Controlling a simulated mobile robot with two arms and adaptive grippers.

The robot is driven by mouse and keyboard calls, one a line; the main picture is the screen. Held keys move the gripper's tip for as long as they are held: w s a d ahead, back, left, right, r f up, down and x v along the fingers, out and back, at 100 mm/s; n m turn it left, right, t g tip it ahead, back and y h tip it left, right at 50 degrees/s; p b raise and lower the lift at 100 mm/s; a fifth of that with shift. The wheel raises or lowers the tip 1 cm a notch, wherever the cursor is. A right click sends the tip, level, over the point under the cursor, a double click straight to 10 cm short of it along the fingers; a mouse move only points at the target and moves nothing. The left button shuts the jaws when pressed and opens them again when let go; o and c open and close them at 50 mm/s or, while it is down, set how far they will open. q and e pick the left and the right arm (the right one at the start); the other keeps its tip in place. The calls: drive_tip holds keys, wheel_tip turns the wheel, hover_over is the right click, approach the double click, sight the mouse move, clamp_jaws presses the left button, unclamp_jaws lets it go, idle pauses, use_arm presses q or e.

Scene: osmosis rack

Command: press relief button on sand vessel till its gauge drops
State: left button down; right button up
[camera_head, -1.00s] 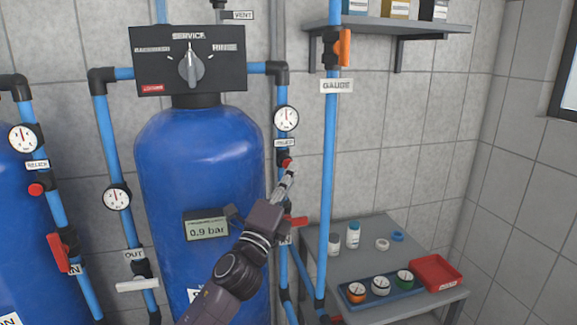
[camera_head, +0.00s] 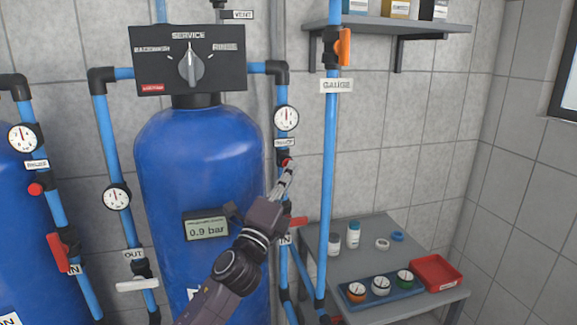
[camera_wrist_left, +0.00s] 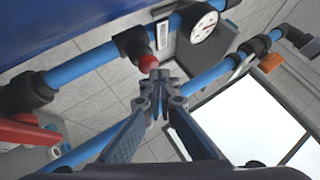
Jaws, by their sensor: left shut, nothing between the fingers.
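The blue vessel (camera_head: 203,150) stands in the middle of the head view. On the pipe at its right are a round gauge (camera_head: 286,118), a small label and the red relief button (camera_head: 287,162). My left gripper (camera_head: 289,171) is shut and empty, with its fingertips at the button. In the left wrist view the closed fingertips (camera_wrist_left: 158,76) are right at the red button (camera_wrist_left: 148,64), seemingly touching it; the exact contact is hard to judge. The gauge (camera_wrist_left: 203,25) shows there too; its reading is too small to tell. My right gripper is not in view.
A control head (camera_head: 188,60) with a dial sits on the vessel, and a display (camera_head: 207,228) reads 0.9 bar. A blue pipe (camera_head: 328,170) rises just right of my gripper. A red-handled valve (camera_head: 297,222) is below it. A grey table (camera_head: 350,258) holds bottles and trays.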

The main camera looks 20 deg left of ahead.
use_arm(q)
drive_tip(key=shift+w+a, duration=0.35)
drive_tip(key=shift+w, duration=0.05)
idle(1.6)
drive_tip(key=shift+d, duration=0.1)
drive_tip(key=shift+s+d, duration=0.45)
drive_tip(key=shift+s, duration=0.3)
drive_tip(key=s+d, duration=0.2)
drive_tip(key=s+p, duration=0.1)
drive_tip(key=s, duration=0.1)
drive_tip(key=shift+s+d, duration=0.1)
drive_tip(key=shift+d, duration=0.3)
